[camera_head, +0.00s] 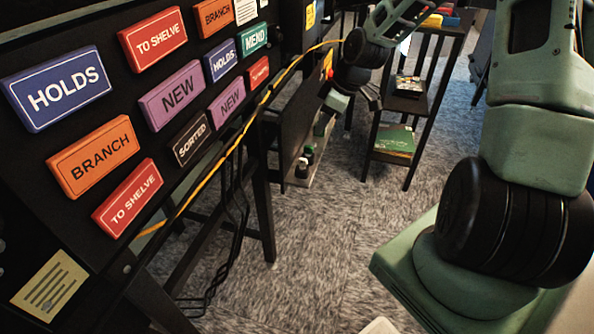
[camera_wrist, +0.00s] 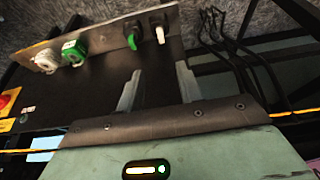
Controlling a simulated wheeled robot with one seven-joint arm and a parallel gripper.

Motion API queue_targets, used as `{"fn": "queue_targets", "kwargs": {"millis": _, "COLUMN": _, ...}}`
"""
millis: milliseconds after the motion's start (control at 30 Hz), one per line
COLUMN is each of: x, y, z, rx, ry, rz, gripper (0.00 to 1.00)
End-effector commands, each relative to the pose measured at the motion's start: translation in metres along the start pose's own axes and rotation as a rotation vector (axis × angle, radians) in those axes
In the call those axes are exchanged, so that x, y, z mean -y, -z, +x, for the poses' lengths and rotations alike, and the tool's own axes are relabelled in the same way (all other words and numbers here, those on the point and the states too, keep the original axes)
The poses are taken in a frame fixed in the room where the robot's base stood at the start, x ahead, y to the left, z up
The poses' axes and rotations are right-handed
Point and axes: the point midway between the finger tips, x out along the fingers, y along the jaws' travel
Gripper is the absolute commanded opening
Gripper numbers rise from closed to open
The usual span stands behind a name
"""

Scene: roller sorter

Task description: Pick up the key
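No object in either view is plainly a key. In the wrist view, a pale metal panel (camera_wrist: 103,39) carries several small controls in a row. From the left they are a white knob (camera_wrist: 46,59), a green knob (camera_wrist: 73,52), a slim green lever on a black base (camera_wrist: 132,40) and a slim white lever on a black base (camera_wrist: 160,34). I cannot tell whether any of these is the key. My gripper (camera_wrist: 159,68) is open, with nothing between its fingers, just short of the two levers. In the head view it is small and partly hidden at the black unit's edge.
Coloured label blocks such as HOLDS (camera_head: 57,88) cover the black board at left. A yellow cable (camera_head: 209,177) runs along its edge. A dark shelf (camera_head: 405,103) holding books stands behind my arm. Carpet (camera_head: 320,240) is open in the middle.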

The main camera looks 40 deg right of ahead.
Motion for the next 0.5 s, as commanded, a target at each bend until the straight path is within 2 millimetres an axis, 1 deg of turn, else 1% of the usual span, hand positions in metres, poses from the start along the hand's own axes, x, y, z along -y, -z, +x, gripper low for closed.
{"fn": "queue_targets", "kwargs": {"millis": 33, "x": 0.002, "y": 0.0, "z": 0.015, "rx": 0.001, "ry": 0.004, "rz": -0.004, "gripper": 0.36}}
{"fn": "queue_targets", "kwargs": {"millis": 300, "x": 0.002, "y": 0.0, "z": 0.071, "rx": 0.001, "ry": 0.004, "rz": -0.002, "gripper": 0.36}}
{"fn": "queue_targets", "kwargs": {"millis": 400, "x": 0.002, "y": -0.001, "z": 0.086, "rx": 0.002, "ry": 0.004, "rz": -0.001, "gripper": 0.36}}
{"fn": "queue_targets", "kwargs": {"millis": 500, "x": 0.002, "y": -0.001, "z": 0.096, "rx": 0.002, "ry": 0.002, "rz": -0.001, "gripper": 0.36}}
